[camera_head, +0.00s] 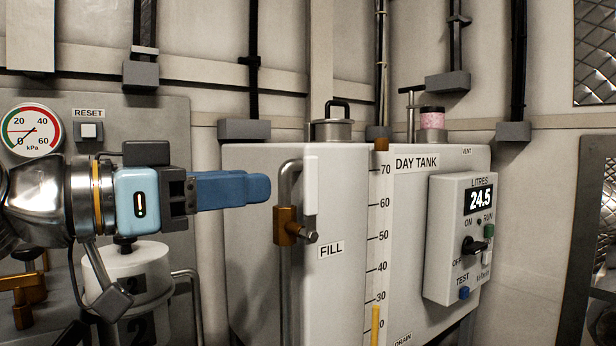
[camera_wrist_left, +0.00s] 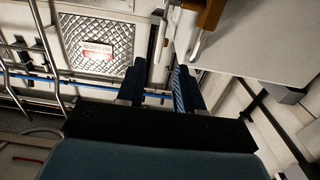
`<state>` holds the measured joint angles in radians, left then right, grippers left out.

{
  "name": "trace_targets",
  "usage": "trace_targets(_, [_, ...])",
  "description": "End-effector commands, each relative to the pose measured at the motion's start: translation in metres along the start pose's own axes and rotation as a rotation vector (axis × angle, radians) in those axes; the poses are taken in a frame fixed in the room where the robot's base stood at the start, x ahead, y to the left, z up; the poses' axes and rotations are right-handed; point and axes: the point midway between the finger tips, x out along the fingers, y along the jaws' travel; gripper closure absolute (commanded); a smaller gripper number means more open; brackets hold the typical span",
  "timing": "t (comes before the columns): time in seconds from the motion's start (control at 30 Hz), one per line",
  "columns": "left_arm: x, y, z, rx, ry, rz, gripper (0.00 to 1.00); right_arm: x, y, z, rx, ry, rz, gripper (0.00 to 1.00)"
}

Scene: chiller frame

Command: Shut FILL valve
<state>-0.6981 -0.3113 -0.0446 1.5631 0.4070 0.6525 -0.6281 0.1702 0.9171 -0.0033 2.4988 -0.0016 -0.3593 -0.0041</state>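The FILL valve (camera_head: 287,226) has a brass body on a grey vertical pipe at the left part of the day tank's front, beside the FILL label (camera_head: 330,249). Its white lever (camera_head: 310,185) stands upright, along the pipe. My left gripper (camera_head: 264,187) points right, its blue fingertips just left of the pipe at lever height and apparently apart from it. In the left wrist view the two fingers (camera_wrist_left: 160,78) are apart with nothing between them. My right gripper is in neither view.
The day tank (camera_head: 260,255) carries a level gauge (camera_head: 377,210) and a control box (camera_head: 458,238) reading 24.5 litres. A pressure gauge (camera_head: 31,130), a RESET button (camera_head: 88,131) and a white round canister (camera_head: 130,275) are at the left, near my left arm.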

Motion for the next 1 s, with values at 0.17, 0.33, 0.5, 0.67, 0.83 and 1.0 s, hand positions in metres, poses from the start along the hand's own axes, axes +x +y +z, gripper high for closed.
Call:
trace_targets(0.17, [0.044, 0.001, -0.001, 0.000, -0.003, 0.002, 0.64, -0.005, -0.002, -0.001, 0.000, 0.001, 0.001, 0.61])
trace_targets(0.33, [0.076, 0.001, -0.001, -0.001, -0.002, 0.002, 0.64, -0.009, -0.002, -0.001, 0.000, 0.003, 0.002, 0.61])
trace_targets(0.5, [0.093, 0.000, 0.000, -0.002, 0.000, 0.000, 0.64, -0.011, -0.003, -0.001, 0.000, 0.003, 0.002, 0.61])
trace_targets(0.67, [0.097, 0.000, 0.000, -0.001, 0.000, 0.000, 0.64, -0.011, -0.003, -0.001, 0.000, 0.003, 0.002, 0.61])
trace_targets(0.83, [0.097, 0.000, 0.000, -0.001, 0.000, 0.000, 0.64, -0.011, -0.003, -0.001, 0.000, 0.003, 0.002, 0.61])
trace_targets(1.0, [0.097, 0.000, 0.000, -0.001, 0.000, 0.000, 0.88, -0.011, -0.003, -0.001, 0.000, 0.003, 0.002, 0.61])
